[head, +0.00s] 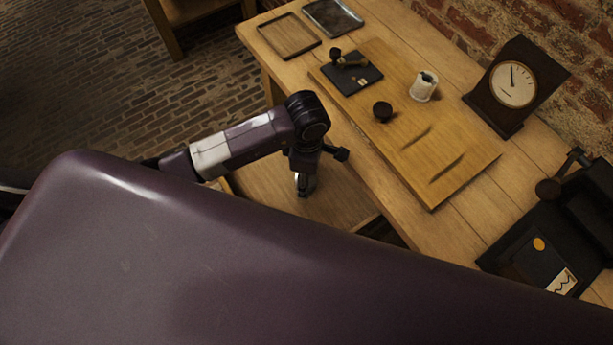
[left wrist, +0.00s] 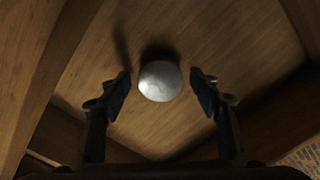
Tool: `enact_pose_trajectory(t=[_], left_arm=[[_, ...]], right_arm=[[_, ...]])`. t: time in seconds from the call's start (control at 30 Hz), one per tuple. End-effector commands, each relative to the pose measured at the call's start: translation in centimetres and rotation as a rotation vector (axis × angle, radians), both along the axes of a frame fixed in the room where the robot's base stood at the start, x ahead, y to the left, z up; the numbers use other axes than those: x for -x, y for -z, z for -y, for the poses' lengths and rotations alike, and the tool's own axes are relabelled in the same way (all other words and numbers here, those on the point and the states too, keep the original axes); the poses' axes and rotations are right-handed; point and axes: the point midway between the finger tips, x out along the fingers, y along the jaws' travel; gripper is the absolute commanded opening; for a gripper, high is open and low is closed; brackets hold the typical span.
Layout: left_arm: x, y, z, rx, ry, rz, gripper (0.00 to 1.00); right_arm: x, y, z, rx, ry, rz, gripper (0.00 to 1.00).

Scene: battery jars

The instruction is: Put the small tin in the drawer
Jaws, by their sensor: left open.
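The small tin (left wrist: 160,81) shows in the left wrist view as a round, pale silver disc on the wooden floor of the open drawer (left wrist: 225,45). My left gripper (left wrist: 160,92) is open, with one finger to each side of the tin and a visible gap on both sides. In the head view my left gripper (head: 304,184) points down into the pulled-out drawer (head: 340,205) at the table's front. The tin cannot be told apart from the gripper there. My right gripper is in neither view.
The table (head: 465,215) carries a wooden board (head: 440,150) with a white container (head: 424,86) and a dark round piece (head: 382,111). A black plate (head: 365,78), a wooden tray (head: 290,36), a clock (head: 513,85) and a black device (head: 545,225) stand around. Drawer walls surround the gripper.

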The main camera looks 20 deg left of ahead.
Motion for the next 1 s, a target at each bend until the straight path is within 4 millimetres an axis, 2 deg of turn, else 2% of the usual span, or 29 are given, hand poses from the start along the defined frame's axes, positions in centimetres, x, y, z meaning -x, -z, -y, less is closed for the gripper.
enact_pose_trajectory(t=[0.3, 0.5, 0.67, 1.0], left_arm=[[-0.2, -6.8, 0.0, -0.001, 0.003, 0.005, 0.57], [-0.1, -9.7, -0.1, -0.001, 0.002, 0.002, 0.57], [0.0, -10.6, -0.1, -0.002, 0.001, 0.0, 0.57], [0.0, -10.6, -0.1, -0.002, 0.001, -0.001, 0.57]], right_arm=[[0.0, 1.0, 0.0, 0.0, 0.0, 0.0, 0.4], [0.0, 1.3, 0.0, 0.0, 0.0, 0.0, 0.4], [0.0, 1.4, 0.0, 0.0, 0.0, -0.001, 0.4], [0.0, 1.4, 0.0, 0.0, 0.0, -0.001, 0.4]])
